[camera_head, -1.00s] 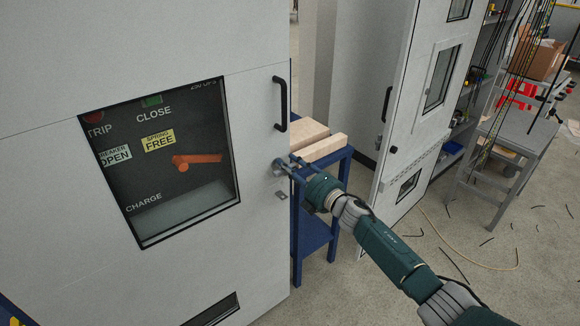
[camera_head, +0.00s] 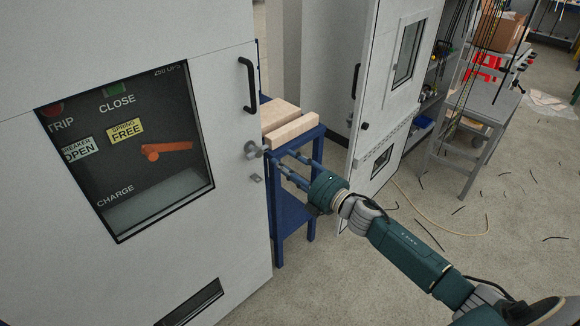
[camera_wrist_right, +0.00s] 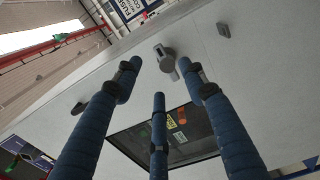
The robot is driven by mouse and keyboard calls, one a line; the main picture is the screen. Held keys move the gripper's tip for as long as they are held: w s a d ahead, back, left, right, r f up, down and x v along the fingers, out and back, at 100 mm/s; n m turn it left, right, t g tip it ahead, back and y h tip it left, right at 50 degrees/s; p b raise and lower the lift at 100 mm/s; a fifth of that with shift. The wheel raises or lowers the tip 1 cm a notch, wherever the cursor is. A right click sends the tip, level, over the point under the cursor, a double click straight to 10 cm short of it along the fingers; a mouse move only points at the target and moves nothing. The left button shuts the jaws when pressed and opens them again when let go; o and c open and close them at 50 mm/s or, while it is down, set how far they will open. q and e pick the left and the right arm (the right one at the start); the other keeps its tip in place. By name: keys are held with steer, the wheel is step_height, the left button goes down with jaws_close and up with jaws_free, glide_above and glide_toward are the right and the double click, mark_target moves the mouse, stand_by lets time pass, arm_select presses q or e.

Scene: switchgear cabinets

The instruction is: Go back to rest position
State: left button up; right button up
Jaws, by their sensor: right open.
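My right gripper (camera_head: 288,168) is open and empty, a little to the right of the round door knob (camera_head: 254,150) on the grey cabinet door (camera_head: 228,215). The right wrist view shows its three blue fingers (camera_wrist_right: 158,100) spread apart, with the knob (camera_wrist_right: 165,55) beyond their tips and clear of them. My left gripper is in neither view.
The cabinet door has a black handle (camera_head: 249,85) and a window (camera_head: 130,150) showing an orange lever. Behind the gripper stands a blue table (camera_head: 315,135) with wooden blocks (camera_head: 290,128). Another cabinet door (camera_head: 400,75) stands open at the right.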

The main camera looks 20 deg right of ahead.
steer(key=shift+s+d, duration=0.2)
steer(key=shift+s, duration=0.4)
